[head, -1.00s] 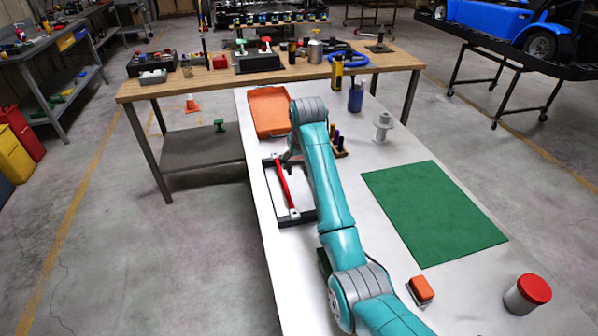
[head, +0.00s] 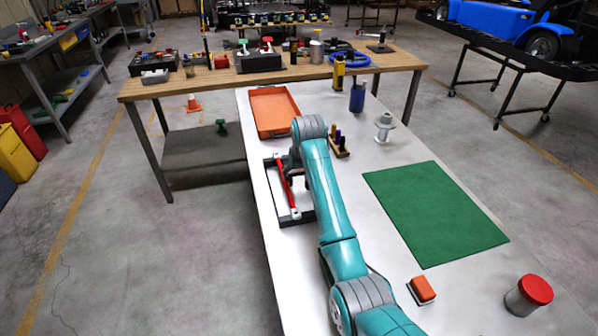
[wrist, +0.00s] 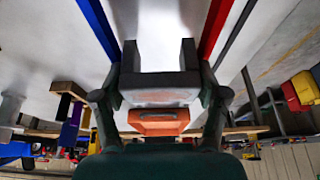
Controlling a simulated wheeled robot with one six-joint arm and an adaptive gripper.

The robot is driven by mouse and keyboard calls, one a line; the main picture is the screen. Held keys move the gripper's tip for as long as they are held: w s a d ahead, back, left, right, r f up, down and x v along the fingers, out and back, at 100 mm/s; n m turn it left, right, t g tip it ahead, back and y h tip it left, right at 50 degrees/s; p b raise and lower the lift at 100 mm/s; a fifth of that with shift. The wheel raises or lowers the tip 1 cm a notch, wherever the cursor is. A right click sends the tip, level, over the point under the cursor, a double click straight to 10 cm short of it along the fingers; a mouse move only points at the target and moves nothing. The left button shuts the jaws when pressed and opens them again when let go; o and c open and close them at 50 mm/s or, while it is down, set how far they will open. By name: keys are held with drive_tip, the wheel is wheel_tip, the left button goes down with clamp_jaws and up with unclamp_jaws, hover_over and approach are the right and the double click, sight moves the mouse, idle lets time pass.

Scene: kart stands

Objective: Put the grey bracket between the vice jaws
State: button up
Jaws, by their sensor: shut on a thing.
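My gripper (wrist: 160,98) is shut on the grey bracket (wrist: 160,79), a dark U-shaped piece with two prongs pointing up in the wrist view. A blue bar (wrist: 98,28) and a red bar (wrist: 215,25) flank the prongs in that view, with pale surface between. I cannot tell how high the bracket is above them. In the head view, the red bar (head: 286,185) runs along a dark frame (head: 296,222), which looks like the vice, at the table's left edge. My arm hides the blue bar and the bracket there; the gripper is mostly hidden.
An orange tray (head: 273,111) lies beyond the vice. A small wooden holder (head: 340,152), a blue cup (head: 357,98) and a grey spool-like part (head: 383,127) stand right of my arm.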

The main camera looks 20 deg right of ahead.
drive_tip(key=shift+f, duration=0.25)
drive_tip(key=o, duration=1.5)
drive_tip(key=shift+s+f, duration=0.1)
drive_tip(key=shift+f, duration=0.05)
drive_tip(key=shift+o, duration=0.3)
